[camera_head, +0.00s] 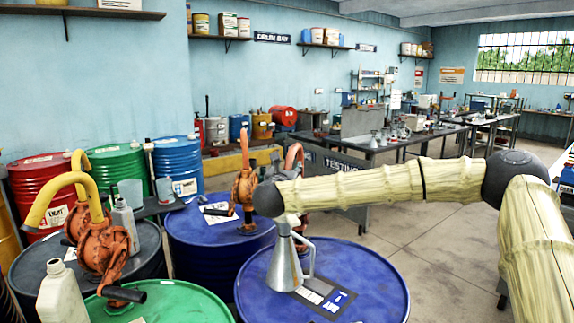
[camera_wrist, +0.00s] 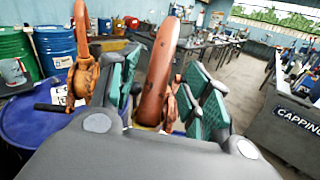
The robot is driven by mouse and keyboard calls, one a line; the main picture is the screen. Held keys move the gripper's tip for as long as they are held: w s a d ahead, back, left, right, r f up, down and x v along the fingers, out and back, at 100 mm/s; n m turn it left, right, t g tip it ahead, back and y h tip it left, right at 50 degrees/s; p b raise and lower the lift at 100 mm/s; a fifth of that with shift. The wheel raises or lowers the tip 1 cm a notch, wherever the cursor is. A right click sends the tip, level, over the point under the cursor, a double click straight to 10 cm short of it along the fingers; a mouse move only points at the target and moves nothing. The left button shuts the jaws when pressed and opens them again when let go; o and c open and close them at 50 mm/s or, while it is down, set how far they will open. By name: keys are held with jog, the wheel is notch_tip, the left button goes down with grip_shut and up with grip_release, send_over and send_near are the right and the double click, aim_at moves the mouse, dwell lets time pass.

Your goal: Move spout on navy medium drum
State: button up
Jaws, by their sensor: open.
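A worn orange spout (camera_wrist: 156,80) rises close up between the two teal finger pads of my gripper (camera_wrist: 162,85) in the wrist view. The gripper is open, with one finger on each side of the spout; I cannot tell whether either touches it. In the head view a curved orange spout (camera_head: 294,153) shows just above my arm; its lower part is hidden. A navy drum (camera_head: 370,282) stands in front, below my wrist. Another navy drum (camera_head: 190,240) stands behind it to the left, with its own orange pump (camera_head: 245,187).
A metal funnel can (camera_head: 285,265) stands on the front navy drum beneath my wrist. Green (camera_head: 175,300) and dark (camera_head: 35,265) drums stand left, with a yellow spout (camera_head: 55,190).

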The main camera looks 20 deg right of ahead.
jog(key=shift+x, duration=0.9)
jog(key=shift+a, duration=0.1)
